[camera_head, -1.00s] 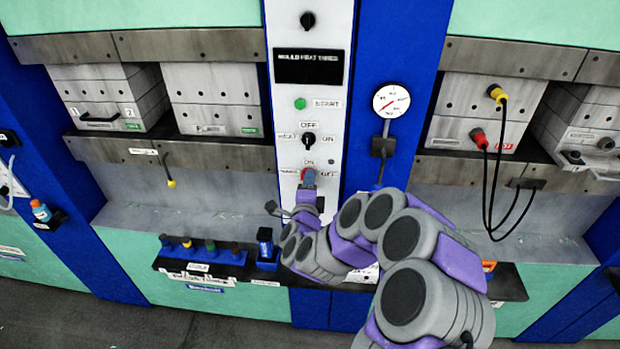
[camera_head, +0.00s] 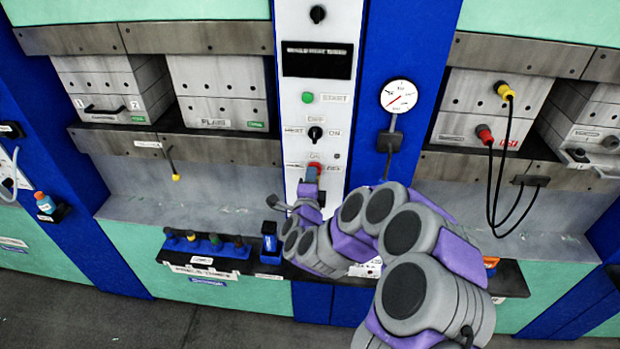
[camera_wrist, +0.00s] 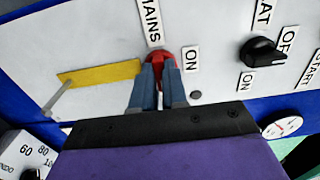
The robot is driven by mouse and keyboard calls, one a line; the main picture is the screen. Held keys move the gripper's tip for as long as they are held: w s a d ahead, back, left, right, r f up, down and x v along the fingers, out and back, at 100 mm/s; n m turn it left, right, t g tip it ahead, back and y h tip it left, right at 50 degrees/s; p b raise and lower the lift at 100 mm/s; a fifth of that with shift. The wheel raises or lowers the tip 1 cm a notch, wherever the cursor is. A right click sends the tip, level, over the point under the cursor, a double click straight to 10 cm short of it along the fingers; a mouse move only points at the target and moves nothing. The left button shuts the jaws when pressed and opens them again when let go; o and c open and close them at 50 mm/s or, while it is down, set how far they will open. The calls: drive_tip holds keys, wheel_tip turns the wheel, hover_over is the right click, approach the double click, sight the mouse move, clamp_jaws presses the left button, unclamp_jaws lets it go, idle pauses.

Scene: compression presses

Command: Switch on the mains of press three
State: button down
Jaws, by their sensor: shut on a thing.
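The mains switch is a red knob (camera_wrist: 157,56) on the white control panel (camera_wrist: 110,40), beside a "MAINS" label (camera_wrist: 151,22) and an "ON" label (camera_wrist: 191,60). It also shows low on the panel in the head view, as a small red patch (camera_head: 315,167). My gripper (camera_wrist: 158,82) is shut on the red knob, its two blue-grey fingers on either side of it. The fingers hide most of the knob, so I cannot tell which way it is turned. In the head view my gripper (camera_head: 309,180) reaches up to the panel from below.
Above the knob are a black heat knob (camera_head: 315,133), a green start button (camera_head: 307,98) and a dark display (camera_head: 317,60). A pressure gauge (camera_head: 398,96) is on the blue column to the right. A shelf with several coloured-top items (camera_head: 212,240) is lower left.

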drive_tip(key=shift+d+f, duration=0.2)
drive_tip(key=shift+d, duration=0.05)
drive_tip(key=shift+w+r+n+p, duration=0.15)
drive_tip(key=shift+n+p, duration=1.95)
drive_tip(key=shift+n, duration=2.3)
drive_tip(key=shift+r+n+p, duration=0.2)
drive_tip(key=shift+n+p, duration=1.85)
drive_tip(key=shift+n, duration=2.35)
drive_tip(key=c, duration=1.4)
unclamp_jaws()
drive_tip(key=shift+o, duration=1.2)
drive_tip(key=shift+f, duration=0.2)
